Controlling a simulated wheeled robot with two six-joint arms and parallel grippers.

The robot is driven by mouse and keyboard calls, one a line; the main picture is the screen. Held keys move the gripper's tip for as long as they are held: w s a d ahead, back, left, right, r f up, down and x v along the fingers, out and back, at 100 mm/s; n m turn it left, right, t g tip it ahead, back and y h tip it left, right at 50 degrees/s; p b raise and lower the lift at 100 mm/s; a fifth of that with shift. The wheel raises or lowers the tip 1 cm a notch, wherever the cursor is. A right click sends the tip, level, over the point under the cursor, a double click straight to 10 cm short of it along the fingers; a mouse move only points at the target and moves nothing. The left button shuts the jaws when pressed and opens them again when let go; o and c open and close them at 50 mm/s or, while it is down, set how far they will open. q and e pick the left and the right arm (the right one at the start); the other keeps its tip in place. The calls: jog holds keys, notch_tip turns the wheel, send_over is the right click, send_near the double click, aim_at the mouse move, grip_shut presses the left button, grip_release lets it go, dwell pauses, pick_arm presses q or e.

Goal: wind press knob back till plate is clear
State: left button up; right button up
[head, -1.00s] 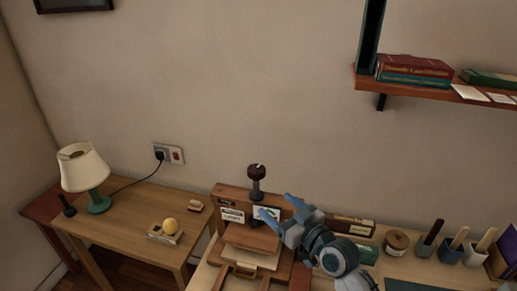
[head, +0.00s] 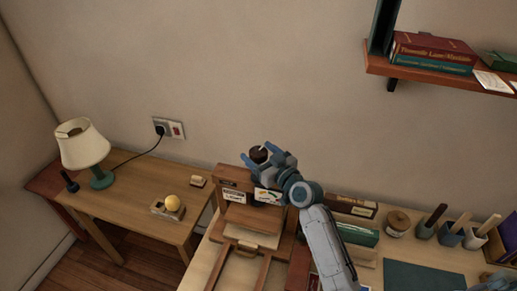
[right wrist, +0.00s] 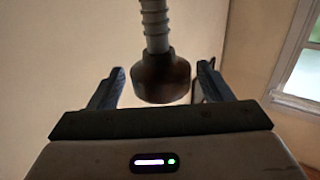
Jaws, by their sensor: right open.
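The press knob (head: 258,155) is dark and round and stands at the top of the wooden press (head: 230,184). In the right wrist view the knob (right wrist: 160,78) hangs from a grey threaded screw (right wrist: 156,25), between my right gripper's fingers. My right gripper (head: 262,149) is open, one finger on each side of the knob, with visible gaps. The wooden plate (head: 250,221) lies low in the press, in front of the labelled crossbeam. I cannot tell how tightly it bears on what is under it. My left gripper is out of view.
A side table with a lamp (head: 82,143) and a yellow ball on a small block (head: 171,203) is at left. Right of the press stand a round tin (head: 398,222) and several tool pots. A shelf with books (head: 432,50) hangs above right.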

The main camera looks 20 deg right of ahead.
jog(key=shift+w+a+r, duration=0.15)
jog(key=shift+a, duration=0.05)
